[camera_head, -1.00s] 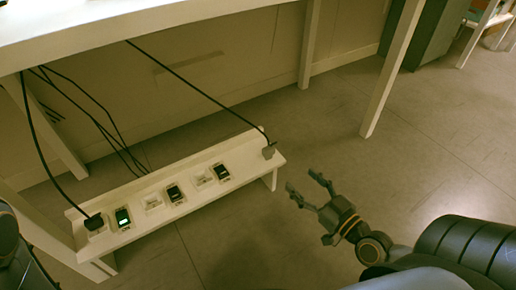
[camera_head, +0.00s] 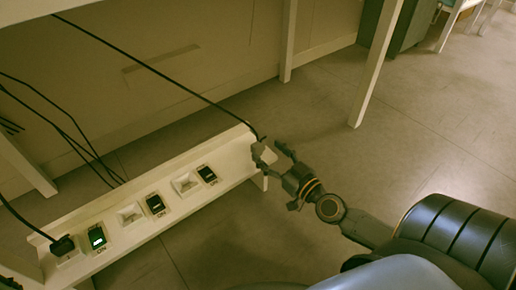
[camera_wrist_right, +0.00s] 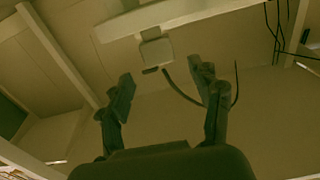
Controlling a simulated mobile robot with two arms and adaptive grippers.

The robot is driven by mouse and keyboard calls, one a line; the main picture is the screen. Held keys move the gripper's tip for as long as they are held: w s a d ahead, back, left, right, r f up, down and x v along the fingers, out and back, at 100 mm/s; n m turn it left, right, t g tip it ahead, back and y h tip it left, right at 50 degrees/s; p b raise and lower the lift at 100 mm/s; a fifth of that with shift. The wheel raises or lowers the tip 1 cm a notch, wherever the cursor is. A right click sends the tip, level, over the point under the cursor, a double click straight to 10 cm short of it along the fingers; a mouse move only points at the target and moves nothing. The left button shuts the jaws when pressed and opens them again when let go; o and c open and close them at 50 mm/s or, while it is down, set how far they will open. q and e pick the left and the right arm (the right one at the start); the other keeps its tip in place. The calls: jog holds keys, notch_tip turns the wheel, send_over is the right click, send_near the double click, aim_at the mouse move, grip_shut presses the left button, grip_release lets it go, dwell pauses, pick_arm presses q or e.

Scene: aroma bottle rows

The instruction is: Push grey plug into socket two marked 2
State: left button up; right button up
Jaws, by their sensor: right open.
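The grey plug (camera_head: 264,154) sits at the right end of the white socket shelf, with a black cable running up left from it. In the right wrist view the pale grey plug (camera_wrist_right: 157,52) shows ahead, beyond the fingertips. My right gripper (camera_head: 280,157) is open, its fingertips close beside the plug; I cannot tell if they touch. In the right wrist view no object is between the fingers (camera_wrist_right: 168,84). Two empty sockets show on the shelf, a middle one (camera_head: 130,215) and a right one (camera_head: 186,183). Their number marks are too small to read. My left gripper is not in view.
A black plug (camera_head: 64,245) fills the leftmost socket. A green-lit switch (camera_head: 97,237) and two dark switches (camera_head: 156,205) (camera_head: 207,174) stand between the sockets. Loose black cables hang behind the shelf.

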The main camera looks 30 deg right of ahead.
aim_at(261, 147)
jog(key=shift+w+a+f+b, duration=0.2)
jog(key=shift+w+b, duration=0.1)
jog(key=shift+w, duration=1)
jog(key=shift+w+a+f+b, duration=0.15)
jog(key=shift+w+b, duration=0.1)
jog(key=shift+w, duration=1.05)
jog(key=shift+d, duration=0.1)
jog(key=c, duration=1.3)
